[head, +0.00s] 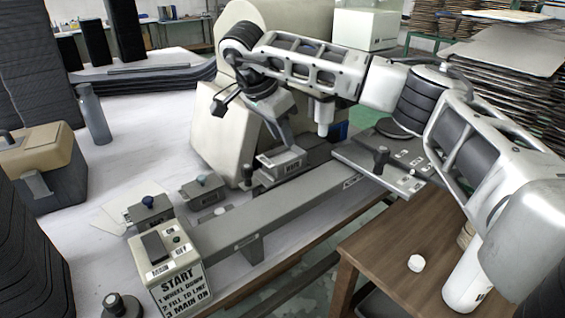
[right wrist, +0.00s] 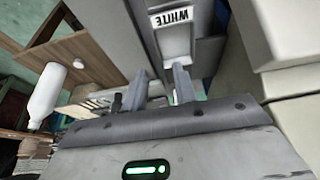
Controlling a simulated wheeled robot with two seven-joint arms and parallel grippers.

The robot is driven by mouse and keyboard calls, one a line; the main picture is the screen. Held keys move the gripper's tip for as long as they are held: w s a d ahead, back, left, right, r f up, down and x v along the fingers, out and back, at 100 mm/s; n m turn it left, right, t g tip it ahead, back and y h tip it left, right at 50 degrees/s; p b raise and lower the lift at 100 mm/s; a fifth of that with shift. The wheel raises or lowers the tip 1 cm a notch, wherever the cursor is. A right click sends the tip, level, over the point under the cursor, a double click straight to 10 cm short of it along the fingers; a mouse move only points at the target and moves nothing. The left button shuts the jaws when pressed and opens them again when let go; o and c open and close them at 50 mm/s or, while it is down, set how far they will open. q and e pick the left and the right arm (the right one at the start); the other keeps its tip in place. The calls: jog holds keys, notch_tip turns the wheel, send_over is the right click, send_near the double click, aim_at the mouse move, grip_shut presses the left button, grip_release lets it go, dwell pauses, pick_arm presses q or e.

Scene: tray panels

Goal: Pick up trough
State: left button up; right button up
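A grey, box-like piece with a pale label (head: 281,163), seemingly the trough, sits at the foot of the large beige machine, by the long grey beam. I cannot see inside it. My right gripper (head: 284,137) hangs just above this piece, pointing down. In the right wrist view, my right gripper's two fingers (right wrist: 161,88) are apart with nothing between them. I cannot tell whether the fingers touch anything. My left gripper is not in view.
The beige machine (head: 216,135) stands close behind the gripper. A START control box (head: 172,262) and small knobbed blocks (head: 149,210) are at the front left. A grey bottle (head: 93,115) stands farther left. A brown wooden table (head: 385,245) with a white cap (head: 416,263) is at the right.

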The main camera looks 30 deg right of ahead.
aim_at(292, 160)
jog(key=x, duration=0.3)
jog(key=shift+f, duration=0.2)
jog(key=shift+p+x, duration=0.35)
jog(key=shift+x, duration=2.45)
jog(key=shift+s+a, duration=0.15)
grip_shut()
